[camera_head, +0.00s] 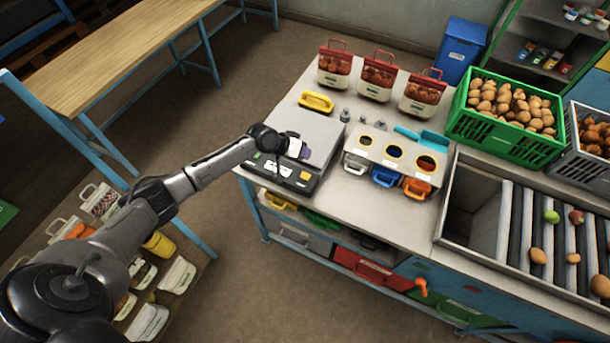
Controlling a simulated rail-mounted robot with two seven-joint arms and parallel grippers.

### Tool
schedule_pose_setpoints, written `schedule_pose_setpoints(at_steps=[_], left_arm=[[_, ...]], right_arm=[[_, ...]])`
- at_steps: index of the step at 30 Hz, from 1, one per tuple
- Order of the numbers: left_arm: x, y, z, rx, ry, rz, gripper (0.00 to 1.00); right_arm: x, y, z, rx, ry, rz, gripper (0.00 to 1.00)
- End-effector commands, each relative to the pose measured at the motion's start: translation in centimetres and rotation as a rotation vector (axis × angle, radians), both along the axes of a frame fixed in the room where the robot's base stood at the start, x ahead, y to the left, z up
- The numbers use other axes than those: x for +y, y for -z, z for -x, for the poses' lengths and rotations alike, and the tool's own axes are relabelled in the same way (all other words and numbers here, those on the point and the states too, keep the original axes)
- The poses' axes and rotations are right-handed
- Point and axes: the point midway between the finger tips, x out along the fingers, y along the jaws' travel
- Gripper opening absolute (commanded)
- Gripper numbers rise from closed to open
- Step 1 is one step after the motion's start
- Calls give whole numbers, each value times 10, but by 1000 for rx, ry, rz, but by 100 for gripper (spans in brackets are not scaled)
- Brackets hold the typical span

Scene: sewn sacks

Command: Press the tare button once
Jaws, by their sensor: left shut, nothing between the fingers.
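A scale with a flat grey weighing plate (312,128) sits on the left end of the workbench. Its dark front panel (292,182) carries small coloured keys: a yellow key (305,176) at the right, and white and green ones toward the left. The key labels are too small to read, so I cannot tell which is the tare button. My left gripper (278,168) is shut and empty, pointing down over the front panel. Whether its tips touch a key I cannot tell; the gripper hides part of the panel and plate. My right gripper is not in view.
A yellow scoop-like item (316,101) and small metal weights (345,115) lie near the scale. Net sacks (377,78) stand behind. A holder with round openings (395,153) is to the right, then a green potato crate (505,120) and a roller conveyor (535,235).

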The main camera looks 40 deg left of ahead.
Motion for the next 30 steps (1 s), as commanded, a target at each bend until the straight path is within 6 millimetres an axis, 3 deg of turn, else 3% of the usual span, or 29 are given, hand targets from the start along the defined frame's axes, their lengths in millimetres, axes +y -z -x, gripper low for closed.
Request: schedule_pose_setpoints(at_steps=[14, 30], left_arm=[[0, 15, 0, 2, 1, -1, 0], [0, 77, 0, 2, 1, -1, 0]], right_arm=[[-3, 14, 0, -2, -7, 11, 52], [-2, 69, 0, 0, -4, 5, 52]])
